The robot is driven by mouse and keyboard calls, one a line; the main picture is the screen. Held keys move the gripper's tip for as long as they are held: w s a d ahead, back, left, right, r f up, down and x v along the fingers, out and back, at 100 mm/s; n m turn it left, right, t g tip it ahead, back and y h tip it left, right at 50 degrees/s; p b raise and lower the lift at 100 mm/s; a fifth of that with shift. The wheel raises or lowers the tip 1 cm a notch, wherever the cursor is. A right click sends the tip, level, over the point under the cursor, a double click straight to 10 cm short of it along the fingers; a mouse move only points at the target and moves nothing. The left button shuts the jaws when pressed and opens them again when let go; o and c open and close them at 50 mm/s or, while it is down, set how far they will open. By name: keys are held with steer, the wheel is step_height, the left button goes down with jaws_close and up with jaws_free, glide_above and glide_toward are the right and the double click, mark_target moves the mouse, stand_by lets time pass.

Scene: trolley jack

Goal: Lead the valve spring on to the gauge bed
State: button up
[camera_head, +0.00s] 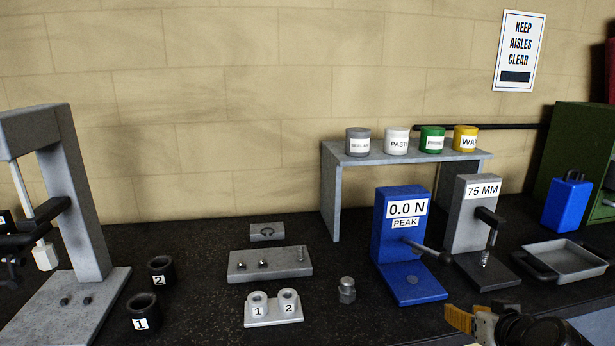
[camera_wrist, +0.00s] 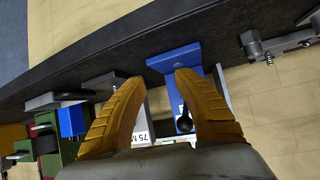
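The blue gauge (camera_head: 401,222), reading 0.0 N PEAK, has a flat blue bed (camera_head: 418,290) with a round pad and a lever above it. The grey 75 MM gauge (camera_head: 470,213) stands to its right. A small coil that looks like a spring (camera_head: 485,259) stands on that gauge's dark base under its arm. My gripper (camera_wrist: 155,78) is open and empty in the wrist view. Its orange fingers point at the bench near the blue gauge (camera_wrist: 175,62). In the head view one finger shows at the bottom edge, in front of the gauges.
A grey tray (camera_head: 575,262) and a blue can (camera_head: 566,203) stand at the right. A hex fitting (camera_head: 347,290), a cup stand (camera_head: 273,320) and a grey block (camera_head: 270,270) lie left. A shelf (camera_head: 331,195) with several pots is behind. A press frame (camera_head: 85,200) stands far left.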

steer(key=s+a+n+g, duration=0.1)
steer(key=s+a+g, duration=0.1)
steer(key=s+a, duration=0.3)
steer(key=s+a+n+g+y, duration=0.1)
steer(key=s+a, duration=0.5)
steer(key=a, duration=0.6)
steer(key=shift+s+a+g, duration=0.15)
steer(key=shift+a+g, duration=0.15)
steer(key=shift+g, duration=0.3)
steer(key=shift+o, duration=0.6)
